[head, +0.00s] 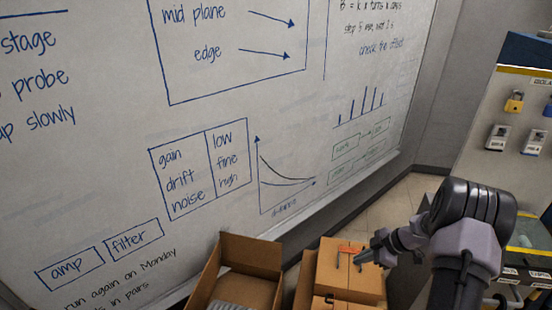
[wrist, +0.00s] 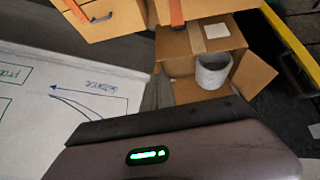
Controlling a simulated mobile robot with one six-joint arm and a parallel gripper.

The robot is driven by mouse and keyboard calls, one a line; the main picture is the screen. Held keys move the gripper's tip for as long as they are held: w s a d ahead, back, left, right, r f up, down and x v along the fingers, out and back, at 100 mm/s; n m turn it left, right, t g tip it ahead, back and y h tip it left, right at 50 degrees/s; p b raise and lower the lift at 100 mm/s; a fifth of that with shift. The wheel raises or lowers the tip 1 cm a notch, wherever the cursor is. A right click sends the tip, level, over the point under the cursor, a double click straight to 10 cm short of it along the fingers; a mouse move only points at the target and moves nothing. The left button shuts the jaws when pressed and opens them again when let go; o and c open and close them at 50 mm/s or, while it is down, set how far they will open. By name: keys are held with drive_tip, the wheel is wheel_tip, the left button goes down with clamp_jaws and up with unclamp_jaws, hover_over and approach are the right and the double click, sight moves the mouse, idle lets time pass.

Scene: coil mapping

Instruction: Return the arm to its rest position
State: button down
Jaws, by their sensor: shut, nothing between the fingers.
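My gripper (head: 366,256) shows in the head view at the lower right. Its fingers are closed together with nothing seen between them, and they point left in front of the cardboard boxes. My arm is bent, with its dark elbow to the right of the gripper. The gripper's fingertips cannot be made out in the wrist view, where a dark part of my own arm with a green light fills the bottom.
A whiteboard (head: 110,130) with writing fills the left. Cardboard boxes (head: 345,280) stand below it, one open box (head: 240,262) beside them. A panel with padlocks (head: 514,103) stands at right.

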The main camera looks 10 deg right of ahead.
drive_tip(key=w+r+m+t+h, duration=0.2)
drive_tip(key=w+r+t+h, duration=0.15)
drive_tip(key=w+r, duration=0.7)
drive_tip(key=s+a+r+m+t+h+b, duration=0.15)
drive_tip(key=r+m, duration=0.25)
drive_tip(key=r, duration=0.6)
drive_tip(key=s+a+r+m+t+h+b, duration=0.1)
drive_tip(key=s+r+m+t+h, duration=0.15)
drive_tip(key=r, duration=0.75)
drive_tip(key=s+a+f+m+g+y+b, duration=0.1)
drive_tip(key=s+a+m, duration=0.3)
drive_tip(key=s+a, duration=0.7)
drive_tip(key=s+a+f+m+g+y+b, duration=0.1)
drive_tip(key=s+a+f+m+g+y, duration=0.1)
drive_tip(key=s+a, duration=1)
drive_tip(key=s+m+g+y, duration=0.1)
drive_tip(key=s+m+g, duration=0.1)
drive_tip(key=s, duration=0.7)
drive_tip(key=shift+a+m, duration=0.3)
drive_tip(key=shift+m, duration=0.35)
drive_tip(key=c, duration=2.1)
unclamp_jaws()
drive_tip(key=shift+w+g, duration=0.1)
drive_tip(key=shift+g, duration=0.15)
